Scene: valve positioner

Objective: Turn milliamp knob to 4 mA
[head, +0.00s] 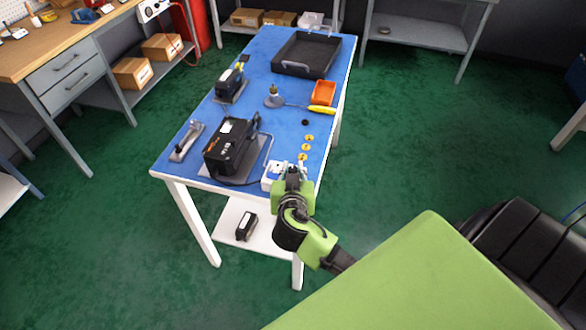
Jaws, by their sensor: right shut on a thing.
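A small white and blue box (268,178), which looks like the milliamp source, stands at the front right of the blue-topped table. My right gripper (292,171) reaches over the box's right side, with its fingers at the box. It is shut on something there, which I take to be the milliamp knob. The fingers hide the knob, so its setting cannot be read. A black positioner unit (230,147) on a grey plate stands just left of the box. My left gripper is not in view.
Several small yellow discs (307,147) lie behind the gripper on the table (262,110). Farther back are a yellow-handled tool (321,110), an orange bin (323,93) and a black tray (306,54). A metal part (187,141) lies at the left edge.

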